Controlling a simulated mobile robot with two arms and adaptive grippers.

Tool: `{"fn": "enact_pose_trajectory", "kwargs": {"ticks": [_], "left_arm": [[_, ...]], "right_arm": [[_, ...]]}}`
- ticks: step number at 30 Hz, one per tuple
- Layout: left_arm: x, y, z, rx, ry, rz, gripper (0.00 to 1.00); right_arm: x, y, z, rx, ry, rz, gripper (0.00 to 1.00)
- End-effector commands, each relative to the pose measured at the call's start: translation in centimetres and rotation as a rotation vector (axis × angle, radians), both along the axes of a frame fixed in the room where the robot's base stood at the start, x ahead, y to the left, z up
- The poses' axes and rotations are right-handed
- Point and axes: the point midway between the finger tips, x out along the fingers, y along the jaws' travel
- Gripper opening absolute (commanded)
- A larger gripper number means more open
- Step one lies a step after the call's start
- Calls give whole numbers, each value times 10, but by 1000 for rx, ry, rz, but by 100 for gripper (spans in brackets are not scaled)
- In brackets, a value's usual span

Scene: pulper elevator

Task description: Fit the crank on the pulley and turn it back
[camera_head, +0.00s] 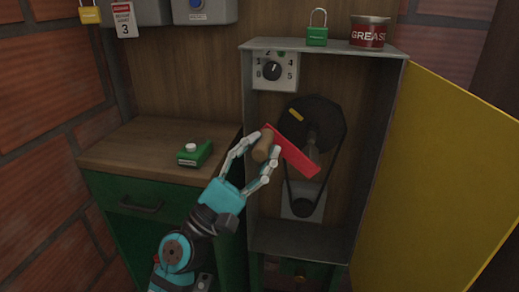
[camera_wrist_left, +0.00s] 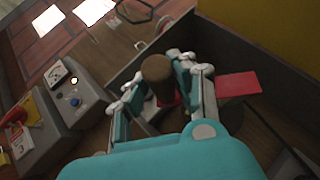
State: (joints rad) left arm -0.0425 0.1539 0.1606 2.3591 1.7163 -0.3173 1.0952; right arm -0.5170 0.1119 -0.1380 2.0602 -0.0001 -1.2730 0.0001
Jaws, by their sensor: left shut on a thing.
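The red crank (camera_head: 292,154) with its brown wooden handle (camera_head: 264,146) is held in front of the open cabinet. My left gripper (camera_head: 266,156) is shut on the handle. In the left wrist view the gripper's fingers (camera_wrist_left: 165,88) stand on either side of the handle (camera_wrist_left: 157,70), and the red arm (camera_wrist_left: 238,85) sticks out to the right. The dark pulley (camera_head: 318,118) sits behind the crank, with a belt running down to a smaller pulley (camera_head: 303,206). The crank covers part of the large pulley; I cannot tell whether they touch. My right gripper is not in view.
The yellow cabinet door (camera_head: 445,165) stands open at the right. A numbered dial (camera_head: 273,71) is inside at upper left. A green padlock (camera_head: 317,36) and grease tin (camera_head: 369,32) stand on top. A green box with a button (camera_head: 195,153) lies on the wooden counter (camera_head: 140,144).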

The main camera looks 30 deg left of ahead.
Motion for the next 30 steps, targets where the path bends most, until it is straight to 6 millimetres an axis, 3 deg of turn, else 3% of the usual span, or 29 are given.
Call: {"fn": "enact_pose_trajectory", "kwargs": {"ticks": [16,30], "left_arm": [[-31,-9,1,-3,0,-1,0],[-53,-15,1,-2,0,-1,0]], "right_arm": [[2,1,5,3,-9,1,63],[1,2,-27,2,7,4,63]]}}
